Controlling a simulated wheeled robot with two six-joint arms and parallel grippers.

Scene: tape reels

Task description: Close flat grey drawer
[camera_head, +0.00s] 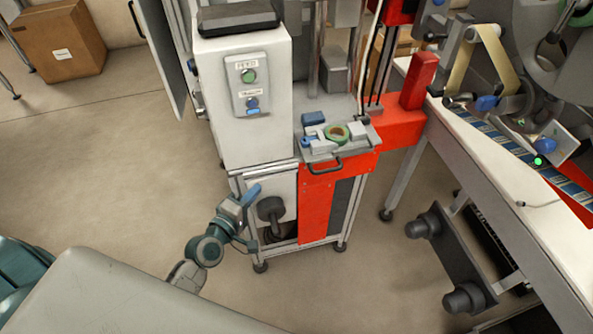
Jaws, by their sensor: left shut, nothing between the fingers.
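The flat grey drawer (357,147) is a shallow tray with a dark handle (325,164) on its front edge. It juts forward above the red panel of the machine stand. A green ring with a brown centre (338,133) and small blue and pale parts lie on it. My left gripper (252,194) is low and left of the drawer, in front of the white cabinet's lower frame. It is shut and empty, clearly apart from the handle. My right gripper is out of view.
A white control cabinet (215,110) with buttons stands left of the drawer. A red upright block (419,80) and a white-topped bench (480,170) are at the right. A cardboard box (60,45) is far left. Open floor lies left of the stand.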

